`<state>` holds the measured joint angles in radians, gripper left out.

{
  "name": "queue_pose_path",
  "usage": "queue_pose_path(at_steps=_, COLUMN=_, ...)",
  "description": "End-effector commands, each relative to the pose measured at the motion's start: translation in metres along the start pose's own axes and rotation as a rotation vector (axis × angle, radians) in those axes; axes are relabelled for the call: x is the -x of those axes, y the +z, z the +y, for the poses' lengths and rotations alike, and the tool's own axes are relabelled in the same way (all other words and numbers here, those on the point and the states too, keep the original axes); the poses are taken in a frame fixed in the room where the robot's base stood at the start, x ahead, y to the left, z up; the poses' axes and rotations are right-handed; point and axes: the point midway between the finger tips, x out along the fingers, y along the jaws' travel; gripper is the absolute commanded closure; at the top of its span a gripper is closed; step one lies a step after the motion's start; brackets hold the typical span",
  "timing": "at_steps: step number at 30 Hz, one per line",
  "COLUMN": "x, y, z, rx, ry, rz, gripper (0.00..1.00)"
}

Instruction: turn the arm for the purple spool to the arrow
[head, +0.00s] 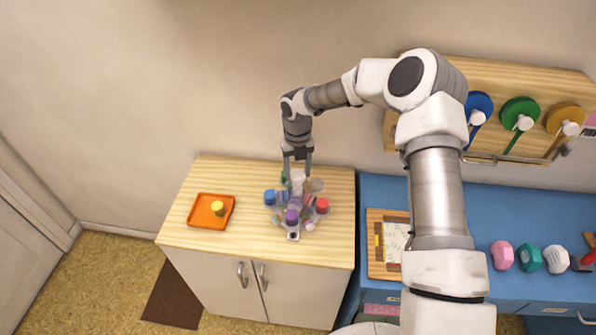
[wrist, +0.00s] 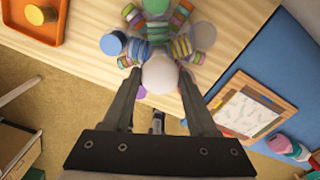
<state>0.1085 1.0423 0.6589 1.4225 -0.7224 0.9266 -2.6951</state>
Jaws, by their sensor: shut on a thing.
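A carousel with several coloured arms stands on the wooden cabinet top; its blue cap (head: 269,197) is at left and its red cap (head: 322,205) at right. The purple spool (head: 291,217) is at its front; in the wrist view only a purple sliver shows beside a finger. My gripper (head: 297,170) reaches down at the carousel's back in the head view. In the wrist view my gripper (wrist: 160,85) is shut on a rounded white piece (wrist: 160,72). A small pale plate with a dark mark (head: 293,236) lies in front of the purple spool; I cannot tell whether it is the arrow.
An orange tray (head: 196,221) with a yellow spool (head: 218,208) lies at left. A blue counter (head: 375,190) to the right bears a framed paper (head: 396,242). A wooden wall rack (head: 545,85) holds coloured discs. The cabinet top between tray and carousel is clear.

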Motion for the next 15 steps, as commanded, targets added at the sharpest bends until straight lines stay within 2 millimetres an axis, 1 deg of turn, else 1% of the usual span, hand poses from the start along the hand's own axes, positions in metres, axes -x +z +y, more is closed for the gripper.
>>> queue_pose_path(at_steps=7, x=0.0013, y=0.0022, z=0.0002, rx=0.051, ry=0.0, rz=-0.003, gripper=1.0)
queue_pose_path(at_steps=15, x=0.0013, y=0.0026, z=0.0004, rx=0.069, ry=0.0, rz=-0.003, gripper=1.0)
